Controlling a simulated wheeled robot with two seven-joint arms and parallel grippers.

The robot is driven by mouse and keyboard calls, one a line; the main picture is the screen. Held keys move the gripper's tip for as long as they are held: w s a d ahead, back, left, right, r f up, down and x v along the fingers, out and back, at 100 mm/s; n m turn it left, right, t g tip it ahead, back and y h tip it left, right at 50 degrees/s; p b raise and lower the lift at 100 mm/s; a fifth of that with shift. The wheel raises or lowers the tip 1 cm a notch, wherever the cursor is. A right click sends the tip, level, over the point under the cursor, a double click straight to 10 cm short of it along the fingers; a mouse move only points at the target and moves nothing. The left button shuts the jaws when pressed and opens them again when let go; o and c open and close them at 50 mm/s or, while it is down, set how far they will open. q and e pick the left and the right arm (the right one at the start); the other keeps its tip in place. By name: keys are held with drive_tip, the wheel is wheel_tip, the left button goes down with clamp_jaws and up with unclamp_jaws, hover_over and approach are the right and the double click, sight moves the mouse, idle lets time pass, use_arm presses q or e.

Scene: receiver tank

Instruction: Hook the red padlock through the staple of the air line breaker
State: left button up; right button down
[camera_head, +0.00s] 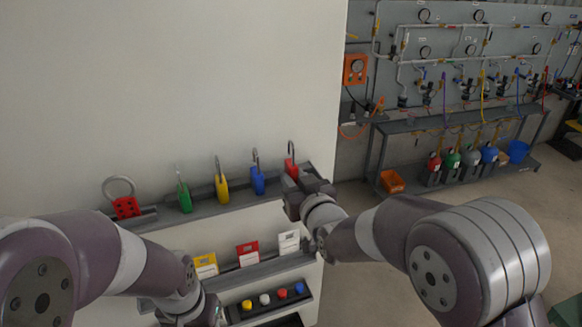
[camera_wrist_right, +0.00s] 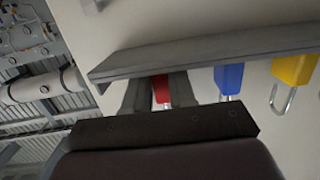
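The red padlock (camera_head: 291,167) stands at the right end of the upper shelf, its shackle pointing up. My right gripper (camera_head: 298,183) is at this padlock and hides its lower part. In the right wrist view, the red body (camera_wrist_right: 160,88) shows in a narrow gap between the two fingers (camera_wrist_right: 162,92), which cover its sides; it appears held. My left gripper (camera_head: 205,312) is low at the bottom edge, mostly hidden by its arm, and its fingers cannot be made out. I cannot make out the air line breaker's staple in either view.
Blue (camera_head: 257,180), yellow (camera_head: 222,182) and green (camera_head: 184,195) padlocks stand left of the red one, then a red hasp (camera_head: 126,206). Lower shelves hold tags (camera_head: 247,254) and coloured knobs (camera_head: 282,293). A pipe panel (camera_head: 450,60) and bench (camera_head: 440,122) stand beyond open floor.

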drive_tip(key=shift+r+p, duration=0.5)
drive_tip(key=shift+r, duration=1)
drive_tip(key=shift+s+d+f+b, duration=0.1)
drive_tip(key=shift+s+d+b, duration=0.1)
drive_tip(key=shift+s+b, duration=0.2)
drive_tip(key=f+b+v, duration=0.1)
drive_tip(key=b+v, duration=0.1)
drive_tip(key=v, duration=0.6)
